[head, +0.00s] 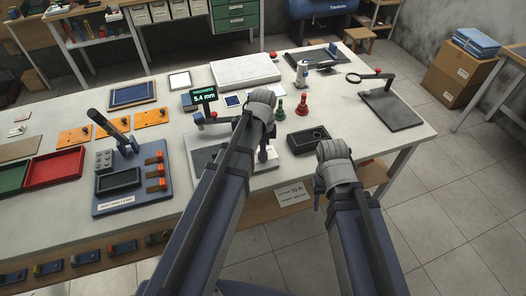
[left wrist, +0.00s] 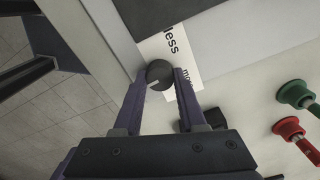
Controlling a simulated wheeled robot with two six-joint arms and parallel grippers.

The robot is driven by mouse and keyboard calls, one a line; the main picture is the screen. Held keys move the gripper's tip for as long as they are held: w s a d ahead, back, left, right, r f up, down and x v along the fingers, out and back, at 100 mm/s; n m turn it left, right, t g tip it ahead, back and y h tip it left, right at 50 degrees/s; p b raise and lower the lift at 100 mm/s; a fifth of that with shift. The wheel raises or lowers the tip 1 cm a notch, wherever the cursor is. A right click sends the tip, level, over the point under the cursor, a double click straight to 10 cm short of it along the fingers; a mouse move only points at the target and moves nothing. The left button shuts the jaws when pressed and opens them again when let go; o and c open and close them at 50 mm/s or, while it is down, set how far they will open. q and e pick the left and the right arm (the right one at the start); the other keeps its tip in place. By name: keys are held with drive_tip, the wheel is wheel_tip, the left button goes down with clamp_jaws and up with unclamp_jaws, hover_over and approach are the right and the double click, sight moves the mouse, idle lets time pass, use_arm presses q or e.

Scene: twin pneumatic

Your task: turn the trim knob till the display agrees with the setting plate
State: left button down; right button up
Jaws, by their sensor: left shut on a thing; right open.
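The dark round trim knob (left wrist: 160,74) with a pale pointer line is between the fingers of my left gripper (left wrist: 158,80), which is shut on it. A white label (left wrist: 172,60) beside it reads "less" and, partly covered, "more". In the head view my left gripper (head: 263,152) hides the knob. The display (head: 204,97) shows 5.4 mm in green. A white plate (head: 293,196) on the table's front edge carries a line that looks like 79 N; I cannot tell whether it is the setting plate. My right gripper (head: 318,196) is open and empty near the front edge.
A green (head: 279,109) and a red (head: 302,104) handled piece stand behind my grippers. A lever fixture (head: 130,170) stands left, a magnifier stand (head: 390,108) right. Table space right of the dark tray is clear.

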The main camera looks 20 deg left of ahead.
use_arm(q)
drive_tip(key=n, duration=1.1)
drive_tip(key=shift+n, duration=0.3)
drive_tip(key=n, duration=1.1)
idle(0.4)
drive_tip(key=shift+c, duration=2.4)
unclamp_jaws()
drive_tip(key=shift+r, duration=0.1)
